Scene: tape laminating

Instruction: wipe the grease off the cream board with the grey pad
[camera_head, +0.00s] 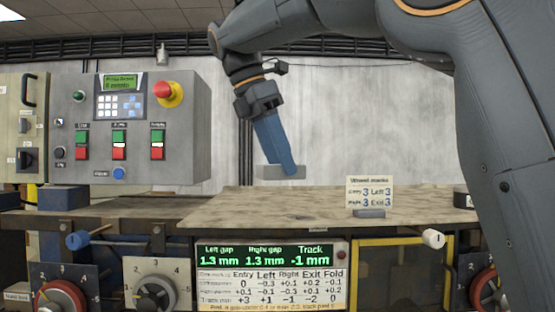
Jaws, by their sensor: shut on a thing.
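My gripper (286,165) has blue fingers pointing down and is shut on the grey pad (270,173). The pad is a flat grey block, held about level. It shows just above the far edge of the cream board (240,207), with a thin strip of wall visible between them, so it looks apart from the board. The board is a wide, mottled cream-brown top across the middle of the view. A faint darker smudge (297,217) lies near its front edge; I cannot tell whether it is grease.
A small sign (370,191) on a grey foot stands on the board at right. A grey control box (150,125) with a red knob stands at left. Below the board are a gap display (267,254), dials and a white-ended handle (432,238). The board's middle is clear.

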